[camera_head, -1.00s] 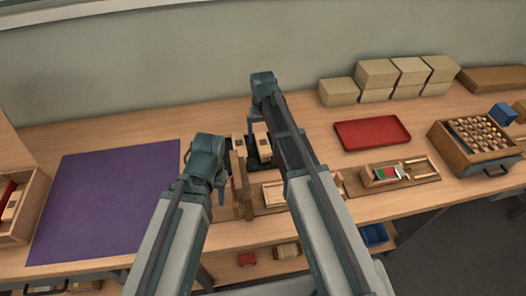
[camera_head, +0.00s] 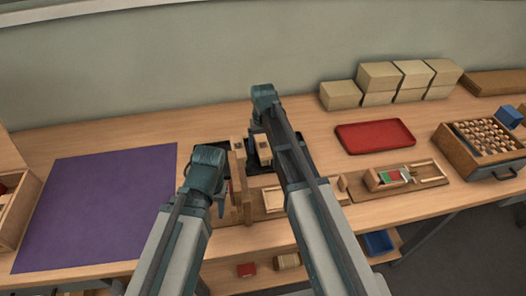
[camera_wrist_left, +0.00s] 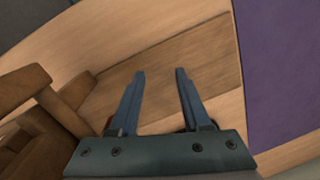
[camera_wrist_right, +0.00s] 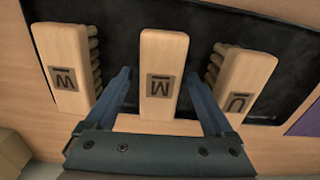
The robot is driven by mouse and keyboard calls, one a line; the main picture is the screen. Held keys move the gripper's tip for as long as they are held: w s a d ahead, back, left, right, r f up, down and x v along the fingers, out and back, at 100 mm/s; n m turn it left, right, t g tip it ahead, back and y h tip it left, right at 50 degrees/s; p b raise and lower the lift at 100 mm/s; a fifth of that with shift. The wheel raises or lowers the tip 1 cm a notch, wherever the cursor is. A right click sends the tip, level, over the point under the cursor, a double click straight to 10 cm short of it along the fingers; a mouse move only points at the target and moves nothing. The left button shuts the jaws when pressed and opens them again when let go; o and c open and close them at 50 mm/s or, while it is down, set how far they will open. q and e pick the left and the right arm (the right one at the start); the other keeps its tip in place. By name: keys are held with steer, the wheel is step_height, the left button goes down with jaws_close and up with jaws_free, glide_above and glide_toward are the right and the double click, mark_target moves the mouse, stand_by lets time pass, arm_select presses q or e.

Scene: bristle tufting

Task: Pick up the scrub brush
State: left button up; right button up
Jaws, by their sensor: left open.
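Three scrub brushes with pale wooden backs lie in a black tray (camera_wrist_right: 135,20) in the right wrist view. One is marked W (camera_wrist_right: 64,70), the middle one M (camera_wrist_right: 162,60) and the right one U (camera_wrist_right: 242,82). My right gripper (camera_wrist_right: 159,74) is open, its fingers on either side of the M brush's near end, with gaps visible beside it. My left gripper (camera_wrist_left: 160,72) is open and empty above a brown board (camera_wrist_left: 165,82).
A purple mat (camera_head: 95,205) lies left. An upright wooden fixture (camera_head: 240,190) stands between my arms. A red tray (camera_head: 375,137), stacked boxes (camera_head: 380,75) and a crate of round pieces (camera_head: 470,160) are right. The table behind the mat is clear.

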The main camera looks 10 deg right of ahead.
mark_target(263, 145)
jaws_close()
steer(key=shift+r, duration=0.1)
arm_select(q)
step_height(263, 145, up, 10)
steer(key=p, duration=1)
arm_select(e)
step_height(263, 145, up, 10)
steer(key=shift+f, duration=0.1)
